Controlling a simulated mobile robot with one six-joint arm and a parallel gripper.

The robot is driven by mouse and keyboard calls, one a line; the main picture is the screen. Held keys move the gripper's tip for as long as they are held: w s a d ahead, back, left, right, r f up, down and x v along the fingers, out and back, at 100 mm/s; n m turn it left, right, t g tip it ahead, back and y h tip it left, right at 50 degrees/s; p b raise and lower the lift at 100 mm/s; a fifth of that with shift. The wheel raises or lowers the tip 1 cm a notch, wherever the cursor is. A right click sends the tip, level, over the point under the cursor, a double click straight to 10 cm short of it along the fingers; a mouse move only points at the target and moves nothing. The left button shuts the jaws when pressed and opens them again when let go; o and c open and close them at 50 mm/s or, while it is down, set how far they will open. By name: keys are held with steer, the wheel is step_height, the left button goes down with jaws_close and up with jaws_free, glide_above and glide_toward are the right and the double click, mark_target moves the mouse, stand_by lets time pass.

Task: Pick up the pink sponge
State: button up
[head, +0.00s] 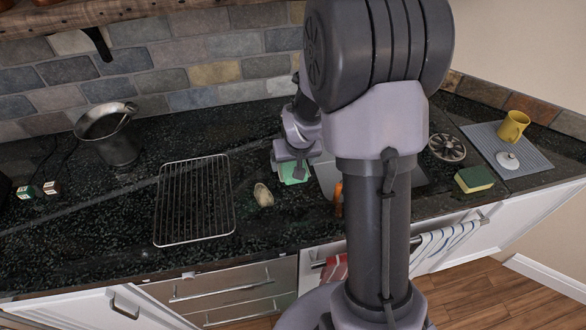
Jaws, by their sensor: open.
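No clearly pink sponge shows in the head view; my arm hides part of the counter. My gripper (293,165) is low over the middle of the dark counter, pointing down, and it is open. A light green flat item (295,177) lies right under and beside the gripper, partly covered by it; I cannot tell whether they touch. A yellow and green sponge (474,180) lies far to the right of the gripper, by the counter's front edge.
A wire rack (194,200) and a small beige item (263,195) lie left of the gripper. A metal pot (112,140) stands at the back left. An orange item (338,197) is partly behind my arm. A yellow mug (512,126) stands on the drainboard (533,158) at right.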

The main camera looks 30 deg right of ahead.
steer(key=shift+f+b, duration=0.2)
steer(key=shift+b, duration=0.15)
stand_by(0.3)
steer(key=shift+c, duration=0.3)
steer(key=c, duration=1.5)
steer(key=shift+r+p, duration=0.6)
steer(key=p+v, duration=0.1)
steer(key=v, duration=0.2)
steer(key=shift+w+r, duration=0.15)
steer(key=s+a, duration=0.1)
steer(key=s, duration=0.3)
steer(key=s+a, duration=0.1)
steer(key=s, duration=0.3)
steer(key=s+a, duration=0.1)
steer(key=s, duration=0.3)
steer(key=shift+s+a+r, duration=0.25)
steer(key=shift+r, duration=0.15)
steer(key=b, duration=0.2)
steer(key=shift+s+a+f+b, duration=0.1)
steer(key=shift+s+f+b, duration=0.15)
steer(key=shift+b, duration=0.15)
steer(key=shift+s+a+r+b, duration=0.2)
steer(key=shift+s+b, duration=0.3)
steer(key=shift+b, duration=0.6)
steer(key=shift+s+r, duration=0.25)
steer(key=shift+s, duration=0.1)
